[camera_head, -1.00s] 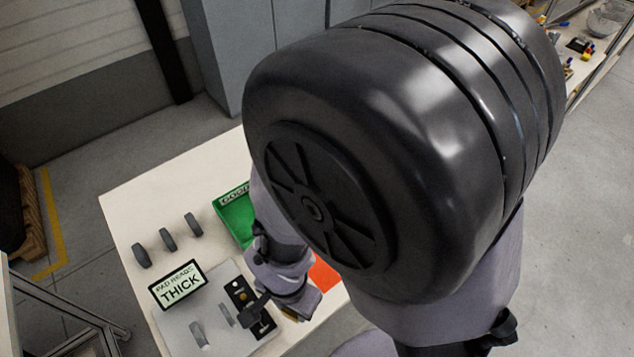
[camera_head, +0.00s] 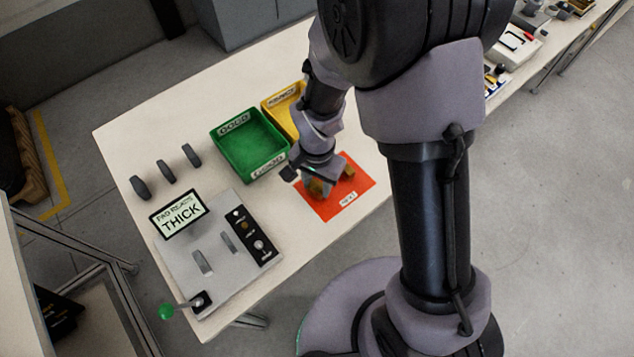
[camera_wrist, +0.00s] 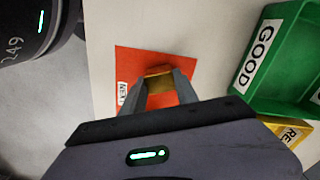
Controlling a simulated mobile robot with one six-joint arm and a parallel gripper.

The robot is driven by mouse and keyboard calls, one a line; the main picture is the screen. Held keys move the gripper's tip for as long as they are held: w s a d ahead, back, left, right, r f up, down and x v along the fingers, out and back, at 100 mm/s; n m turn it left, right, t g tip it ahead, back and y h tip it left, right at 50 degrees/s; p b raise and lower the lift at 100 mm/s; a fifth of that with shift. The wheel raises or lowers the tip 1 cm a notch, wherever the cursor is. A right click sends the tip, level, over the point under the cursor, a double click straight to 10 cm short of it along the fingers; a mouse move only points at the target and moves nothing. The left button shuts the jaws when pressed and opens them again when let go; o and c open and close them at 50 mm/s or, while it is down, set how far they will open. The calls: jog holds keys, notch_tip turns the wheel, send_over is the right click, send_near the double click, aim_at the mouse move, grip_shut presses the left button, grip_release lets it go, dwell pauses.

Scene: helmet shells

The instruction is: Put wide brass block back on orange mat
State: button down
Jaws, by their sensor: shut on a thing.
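My gripper (camera_head: 316,186) is over the orange mat (camera_head: 335,207), with its fingers pointing down. In the wrist view, my gripper (camera_wrist: 158,88) is shut on a brass block (camera_wrist: 158,75), taken to be the wide one. The block is above or on the orange mat (camera_wrist: 130,65); I cannot tell whether it touches. In the head view, the held brass block (camera_head: 318,188) is partly covered by the fingers. Another brass-coloured piece (camera_head: 348,172) shows at the mat's back right side.
A green GOOD bin (camera_head: 248,145) and a yellow bin (camera_head: 284,108) stand behind the mat. Several dark pads (camera_head: 166,171) stand on the table.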

jog(key=shift+f, duration=0.25)
jog(key=c, duration=0.9)
grip_release()
jog(key=shift+r, duration=0.1)
jog(key=shift+r, duration=0.1)
notch_tip(320, 180, up, 12)
jog(key=p, duration=0.5)
notch_tip(320, 180, up, 12)
jog(key=t+y, duration=0.1)
jog(key=t, duration=0.1)
send_over(317, 185)
jog(key=s+d, duration=0.3)
jog(key=d, duration=0.1)
jog(key=s+d+r+t, duration=0.1)
jog(key=s+r, duration=0.1)
jog(key=r, duration=0.1)
jog(key=s+r+n+t, duration=0.1)
jog(key=s+r, duration=0.2)
jog(key=s+d+r+n+t+y, duration=0.1)
jog(key=s+r, duration=0.2)
jog(key=shift+s+d+t, duration=0.25)
jog(key=shift+d+t, duration=0.1)
jog(key=shift+t, duration=0.05)
